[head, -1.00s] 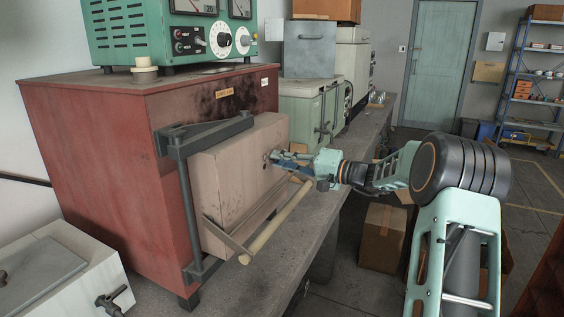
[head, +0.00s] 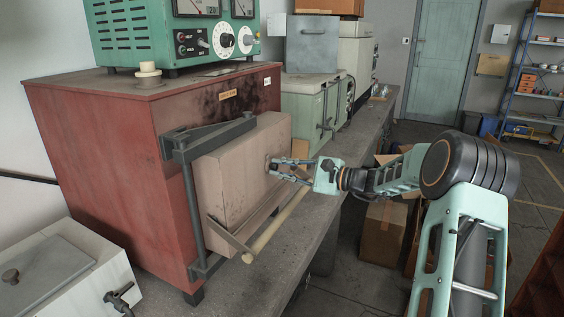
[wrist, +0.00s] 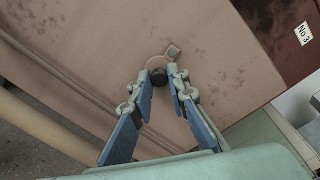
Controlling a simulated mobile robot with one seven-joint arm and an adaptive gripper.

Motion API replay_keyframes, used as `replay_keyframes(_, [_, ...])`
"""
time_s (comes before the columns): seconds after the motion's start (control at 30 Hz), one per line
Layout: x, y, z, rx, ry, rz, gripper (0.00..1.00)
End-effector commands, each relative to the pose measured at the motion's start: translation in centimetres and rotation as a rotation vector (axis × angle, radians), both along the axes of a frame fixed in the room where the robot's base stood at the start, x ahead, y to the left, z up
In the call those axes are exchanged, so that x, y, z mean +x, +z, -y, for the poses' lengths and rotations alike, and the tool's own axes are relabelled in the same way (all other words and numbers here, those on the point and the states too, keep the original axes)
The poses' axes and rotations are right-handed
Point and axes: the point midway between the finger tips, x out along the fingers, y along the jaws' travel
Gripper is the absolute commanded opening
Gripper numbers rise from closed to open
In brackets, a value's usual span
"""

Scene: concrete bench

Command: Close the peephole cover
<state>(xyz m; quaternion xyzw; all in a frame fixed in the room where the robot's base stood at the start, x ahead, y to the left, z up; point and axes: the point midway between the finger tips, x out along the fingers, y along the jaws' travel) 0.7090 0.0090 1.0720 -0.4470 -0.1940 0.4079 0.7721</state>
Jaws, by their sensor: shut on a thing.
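The peephole cover (wrist: 157,63) is a small round piece on the flat pinkish face of the furnace door (head: 235,180), with a dark round part and a small square tab at its upper right. In the head view it is mostly hidden by my gripper (head: 273,167), which reaches the door from the right. In the wrist view my gripper (wrist: 159,73) has a fingertip on either side of the dark part and is shut on the cover. How far the cover sits over the hole cannot be told.
The red furnace (head: 110,150) stands on the concrete bench (head: 330,215). A wooden bar handle (head: 275,228) runs along the door's lower side, below my gripper. A green meter box (head: 170,30) sits on top. The floor to the right has cardboard boxes (head: 382,228).

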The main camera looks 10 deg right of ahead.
Motion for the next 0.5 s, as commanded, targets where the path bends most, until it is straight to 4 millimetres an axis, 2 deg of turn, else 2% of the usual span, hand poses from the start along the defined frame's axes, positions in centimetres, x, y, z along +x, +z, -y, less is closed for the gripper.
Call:
replay_keyframes(0.2, [-0.32,0.11,-0.21,0.080,0.000,-0.111,0.00])
replay_keyframes(0.5, [-0.54,-0.05,-0.38,0.136,0.000,-0.187,0.00])
